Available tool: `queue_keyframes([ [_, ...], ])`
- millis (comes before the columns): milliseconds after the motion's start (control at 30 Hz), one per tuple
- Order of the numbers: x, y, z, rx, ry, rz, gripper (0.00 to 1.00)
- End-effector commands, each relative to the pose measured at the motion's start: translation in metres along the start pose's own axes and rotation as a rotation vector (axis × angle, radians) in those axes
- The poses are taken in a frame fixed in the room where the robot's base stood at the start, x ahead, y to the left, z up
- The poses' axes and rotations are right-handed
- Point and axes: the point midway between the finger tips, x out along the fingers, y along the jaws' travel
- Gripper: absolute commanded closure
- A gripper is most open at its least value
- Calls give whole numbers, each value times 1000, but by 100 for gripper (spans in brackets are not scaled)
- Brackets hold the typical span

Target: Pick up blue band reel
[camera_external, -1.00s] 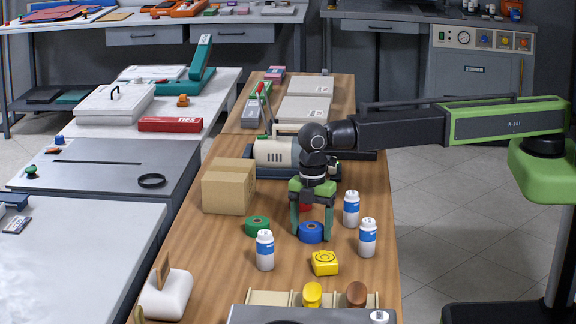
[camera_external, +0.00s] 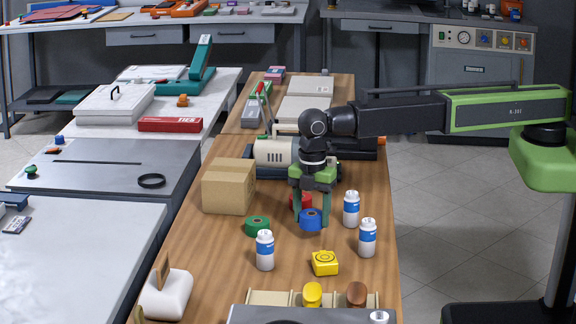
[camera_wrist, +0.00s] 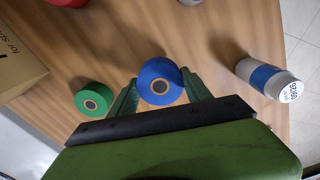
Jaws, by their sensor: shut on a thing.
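The blue band reel (camera_external: 311,220) is between the fingertips of my gripper (camera_external: 311,212) in the external view. My gripper is shut on it and points straight down. The reel appears lifted a little above the wooden table (camera_external: 205,262). In the wrist view the blue reel (camera_wrist: 160,82) sits between the two green fingers, its round hole facing the camera.
A green reel (camera_external: 257,226) lies to the left and a red reel (camera_external: 299,202) just behind. White bottles (camera_external: 351,208) with blue labels stand at the right and front left. A cardboard box (camera_external: 229,187) stands at the left. A yellow item (camera_external: 325,263) lies in front.

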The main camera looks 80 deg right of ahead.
Motion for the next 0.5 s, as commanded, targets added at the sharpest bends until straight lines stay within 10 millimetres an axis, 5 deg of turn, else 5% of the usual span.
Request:
queue_keyframes([
  [33,-17,0,6,2,-1,0,84],
  [500,-71,14,104,1,0,0,84],
])
